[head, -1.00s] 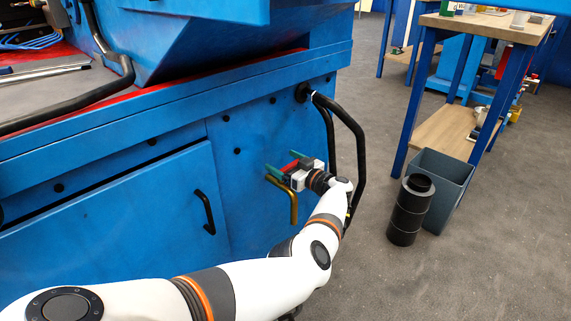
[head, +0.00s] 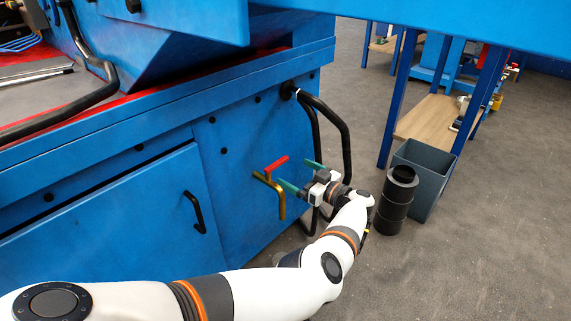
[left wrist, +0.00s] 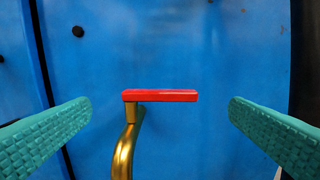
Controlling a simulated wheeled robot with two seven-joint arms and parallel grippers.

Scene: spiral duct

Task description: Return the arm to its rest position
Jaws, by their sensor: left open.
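My left gripper (head: 298,176) is open in the head view, with its green fingers pointing at the blue machine's side panel. In the left wrist view the two green fingers (left wrist: 160,128) stand wide apart with nothing between their pads. Ahead of them is a brass pipe (left wrist: 124,150) with a red lever handle (left wrist: 160,95) lying level across its top. The red handle also shows in the head view (head: 276,163), just left of the fingers, above the brass pipe (head: 281,203). The handle appears apart from both fingers. My right gripper is not in view.
The blue machine (head: 100,210) fills the left side, with a black door handle (head: 194,212). Black hoses (head: 342,130) hang beside my gripper. A black ribbed cylinder (head: 394,205) and a grey bin (head: 435,170) stand right of my arm. Open floor (head: 480,260) lies at the right.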

